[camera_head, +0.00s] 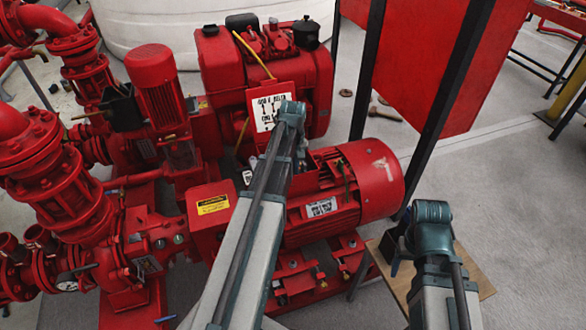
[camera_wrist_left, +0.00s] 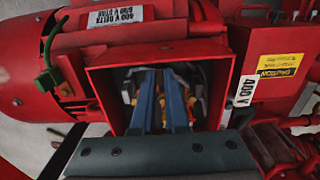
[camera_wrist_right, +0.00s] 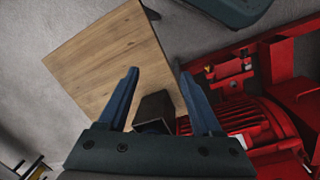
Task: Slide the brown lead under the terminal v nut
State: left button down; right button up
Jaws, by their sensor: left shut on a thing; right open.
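In the left wrist view the open red terminal box (camera_wrist_left: 219,82) sits on the motor (camera_head: 375,180). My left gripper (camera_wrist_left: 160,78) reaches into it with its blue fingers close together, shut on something. I cannot make out the thing held; the brown lead and the terminal V nut cannot be told apart from the small yellow, orange and dark parts around the fingertips. In the head view my left arm hides most of the box. My right gripper (camera_wrist_right: 158,73) is open above a wooden board, away from the terminal box.
The wooden board (camera_wrist_right: 100,60) stands beside the motor, with a dark block (camera_wrist_right: 154,108) between my right fingers in view; I cannot tell its height. Red pipework (camera_head: 70,190) crowds the left. Open floor (camera_head: 520,190) lies right.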

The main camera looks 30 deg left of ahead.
pick_arm(q)
jog(key=shift+w+a, duration=0.9)
jog(key=shift+a, duration=0.1)
dwell(0.9)
jog(key=c, duration=0.9)
grip_release()
jog(key=shift+o, duration=0.3)
jog(key=o, duration=0.3)
jog(key=shift+r, duration=0.15)
notch_tip(320, 180, up, 9)
jog(key=p, duration=0.9)
